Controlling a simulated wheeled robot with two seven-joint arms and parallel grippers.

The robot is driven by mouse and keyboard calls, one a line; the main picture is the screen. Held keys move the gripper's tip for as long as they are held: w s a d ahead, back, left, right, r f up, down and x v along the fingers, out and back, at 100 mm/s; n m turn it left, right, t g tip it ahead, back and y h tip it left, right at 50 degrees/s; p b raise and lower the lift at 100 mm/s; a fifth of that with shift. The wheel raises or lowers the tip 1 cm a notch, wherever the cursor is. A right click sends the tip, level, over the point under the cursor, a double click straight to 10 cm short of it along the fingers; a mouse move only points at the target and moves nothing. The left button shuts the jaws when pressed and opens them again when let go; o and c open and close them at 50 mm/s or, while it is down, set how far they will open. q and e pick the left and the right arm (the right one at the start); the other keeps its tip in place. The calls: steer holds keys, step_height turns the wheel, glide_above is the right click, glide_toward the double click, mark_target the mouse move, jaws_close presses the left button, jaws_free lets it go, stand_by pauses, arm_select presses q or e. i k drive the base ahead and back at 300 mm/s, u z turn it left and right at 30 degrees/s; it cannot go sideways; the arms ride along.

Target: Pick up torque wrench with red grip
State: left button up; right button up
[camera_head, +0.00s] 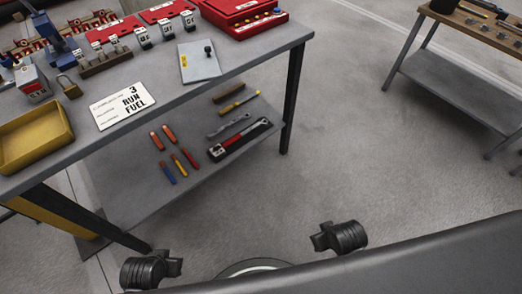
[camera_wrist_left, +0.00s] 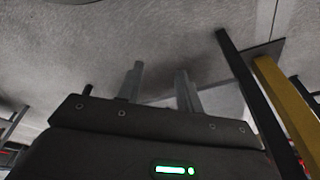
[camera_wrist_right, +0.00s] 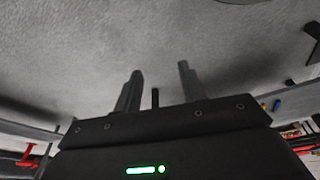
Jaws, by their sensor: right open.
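My right gripper (camera_wrist_right: 158,80) shows in the right wrist view, also open and empty over bare floor. Neither gripper touches the wrench. I cannot make out the fingers in the head view, and the wrench is not clear in either wrist view.
Several screwdrivers (camera_head: 167,174) and other hand tools lie left of and behind the wrench. The workbench top (camera_head: 240,62) overhangs the shelf, with a dark leg (camera_head: 292,97) at the right. A yellow bin (camera_head: 34,138) stands on top.

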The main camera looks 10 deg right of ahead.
mark_target(216, 154)
steer(key=u, duration=1.45)
steer(key=k, duration=0.4)
steer(key=z, duration=2.2)
steer(key=i, duration=0.5)
steer(key=z, duration=0.1)
